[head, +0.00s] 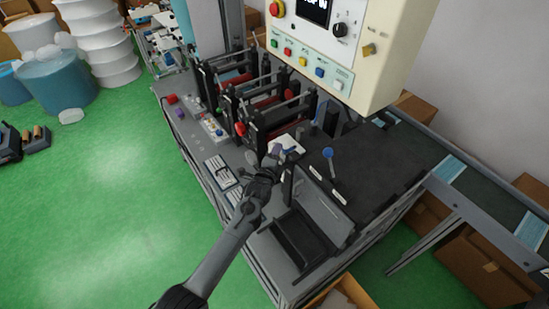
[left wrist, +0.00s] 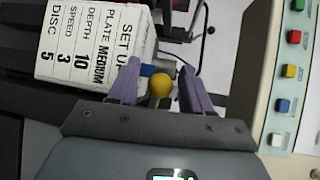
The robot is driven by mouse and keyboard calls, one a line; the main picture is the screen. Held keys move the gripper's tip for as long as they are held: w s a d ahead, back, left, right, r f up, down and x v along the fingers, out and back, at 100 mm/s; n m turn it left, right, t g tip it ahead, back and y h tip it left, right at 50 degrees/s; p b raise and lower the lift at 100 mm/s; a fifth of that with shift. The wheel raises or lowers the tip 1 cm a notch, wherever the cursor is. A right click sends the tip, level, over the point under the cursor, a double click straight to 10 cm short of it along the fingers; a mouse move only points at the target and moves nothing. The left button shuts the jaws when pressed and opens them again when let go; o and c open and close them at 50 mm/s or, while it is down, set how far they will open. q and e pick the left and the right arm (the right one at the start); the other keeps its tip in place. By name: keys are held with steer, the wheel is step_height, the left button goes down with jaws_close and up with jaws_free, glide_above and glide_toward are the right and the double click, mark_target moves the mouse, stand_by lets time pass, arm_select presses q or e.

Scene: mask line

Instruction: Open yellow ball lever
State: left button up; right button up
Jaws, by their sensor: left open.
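The yellow ball (left wrist: 161,85) of the lever shows in the left wrist view, between the two purple fingers of my left gripper (left wrist: 160,88). The fingers are apart, one on each side of the ball; I cannot tell whether they touch it. In the head view my left gripper (head: 274,160) is over the near part of the machine, and the yellow ball cannot be made out there. A small blue part (left wrist: 148,70) lies just behind the ball. My right gripper is not in view.
A white set-up sign (left wrist: 95,50) stands close beside the left finger. A control panel (head: 345,45) with coloured buttons hangs above the machine. A blue ball lever (head: 328,153) stands right of my left gripper, and a red knob (head: 240,129) is to its left.

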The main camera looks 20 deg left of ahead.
arm_select(q)
steer(key=shift+s, duration=0.15)
steer(key=s+r, duration=0.1)
steer(key=s, duration=0.9)
steer(key=shift+s+d+r, duration=0.2)
steer(key=shift+d+r, duration=0.2)
